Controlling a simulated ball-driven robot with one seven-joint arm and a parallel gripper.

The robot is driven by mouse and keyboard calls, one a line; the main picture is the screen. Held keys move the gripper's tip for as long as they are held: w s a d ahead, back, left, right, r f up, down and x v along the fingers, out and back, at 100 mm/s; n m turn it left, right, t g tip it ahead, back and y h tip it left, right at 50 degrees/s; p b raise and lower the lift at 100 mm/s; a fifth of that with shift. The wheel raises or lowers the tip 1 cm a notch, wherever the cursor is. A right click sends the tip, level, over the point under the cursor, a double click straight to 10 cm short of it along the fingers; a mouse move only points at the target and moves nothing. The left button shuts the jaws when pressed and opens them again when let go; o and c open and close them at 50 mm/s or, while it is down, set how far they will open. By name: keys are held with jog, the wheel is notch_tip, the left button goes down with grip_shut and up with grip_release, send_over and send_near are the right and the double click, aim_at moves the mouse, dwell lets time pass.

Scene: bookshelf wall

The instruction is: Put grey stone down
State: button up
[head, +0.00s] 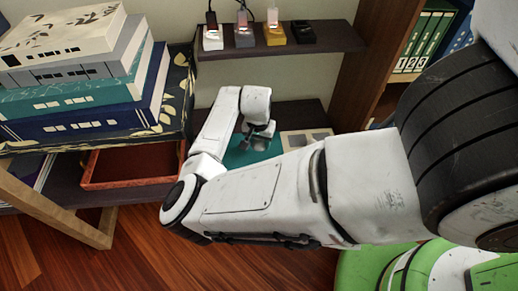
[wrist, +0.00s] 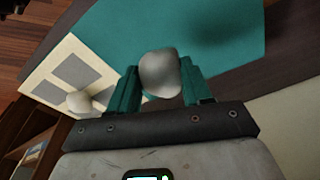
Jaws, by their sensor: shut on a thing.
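My gripper (wrist: 160,90) is shut on the grey stone (wrist: 160,72), a smooth rounded lump between the two teal fingers in the wrist view. The stone is over a teal mat (wrist: 225,25); a dark shadow shows on the mat beside it. In the head view my gripper (head: 257,139) is above the lower shelf, over the teal mat (head: 243,156). The stone cannot be made out clearly there, and my arm hides part of the mat.
A cream board with grey squares (wrist: 52,66) adjoins the mat, with a paler stone (wrist: 79,102) at its edge. An upper shelf (head: 338,40) holds several small blocks. Stacked books (head: 80,95) and a red tray (head: 130,165) stand left.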

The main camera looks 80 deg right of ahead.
aim_at(259, 147)
jog(key=shift+w+d+f, duration=0.15)
jog(key=shift+d+f, duration=0.2)
jog(key=shift+f, duration=0.15)
jog(key=shift+f+b, duration=0.9)
jog(key=shift+f, duration=0.5)
jog(key=shift+f, duration=0.15)
jog(key=o, duration=1.2)
